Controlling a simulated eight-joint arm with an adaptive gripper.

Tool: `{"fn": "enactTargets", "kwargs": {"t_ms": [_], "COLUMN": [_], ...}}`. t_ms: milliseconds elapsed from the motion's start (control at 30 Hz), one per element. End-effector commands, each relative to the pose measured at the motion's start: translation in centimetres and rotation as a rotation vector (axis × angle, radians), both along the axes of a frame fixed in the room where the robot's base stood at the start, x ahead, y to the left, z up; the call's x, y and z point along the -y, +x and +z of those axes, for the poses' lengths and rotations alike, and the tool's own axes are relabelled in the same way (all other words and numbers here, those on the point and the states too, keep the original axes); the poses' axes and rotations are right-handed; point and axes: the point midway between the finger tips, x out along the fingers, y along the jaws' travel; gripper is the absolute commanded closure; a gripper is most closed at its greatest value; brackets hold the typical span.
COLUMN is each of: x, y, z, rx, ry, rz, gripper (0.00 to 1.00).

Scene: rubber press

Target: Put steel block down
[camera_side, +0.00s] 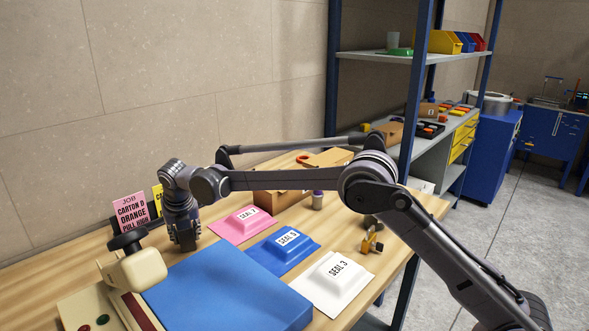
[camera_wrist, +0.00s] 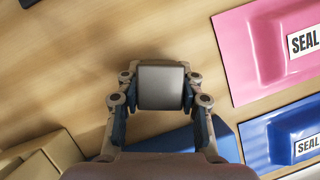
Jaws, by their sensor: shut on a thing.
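The steel block (camera_wrist: 160,86) is a grey, smooth-faced block between the two fingers of my gripper (camera_wrist: 160,100) in the wrist view. Both fingers press on its sides, so the gripper is shut on it. In the side view my gripper (camera_side: 187,242) points down over the wooden table (camera_side: 95,245), between the job cards and the pink seal 2 mould. The block is hard to make out there. I cannot tell whether it touches the table.
The pink mould (camera_side: 240,224), blue mould (camera_side: 283,250) and white seal 3 mould (camera_side: 335,284) lie to the right. A large blue slab (camera_side: 225,295) and a cream press with a black knob (camera_side: 135,268) are in front. A pink job card (camera_side: 131,212) stands behind.

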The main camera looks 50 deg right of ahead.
Motion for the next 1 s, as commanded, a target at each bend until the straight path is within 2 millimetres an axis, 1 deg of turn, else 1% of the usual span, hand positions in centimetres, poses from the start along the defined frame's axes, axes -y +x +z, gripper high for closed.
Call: {"fn": "enactTargets", "kwargs": {"t_ms": [167,333,367,400,433,767,867,1000], "x": [0.0,0.0,0.0,0.0,0.0,0.0,-0.1,-0.4], "y": [0.0,0.1,0.0,0.0,0.0,0.0,-0.2,-0.9], "z": [0.1,-0.2,-0.4,-0.3,-0.3,-0.1,0.5,2.4], "rx": [0.002,0.002,0.000,0.000,0.000,0.000,0.000,0.000], "ry": [-0.001,-0.001,0.000,0.000,0.000,0.000,0.000,0.001], "rz": [0.000,0.000,0.000,0.000,0.000,0.000,0.000,0.001], "gripper": [1.00,1.00,0.57,0.46,0.40,0.40,0.40,0.40]}}
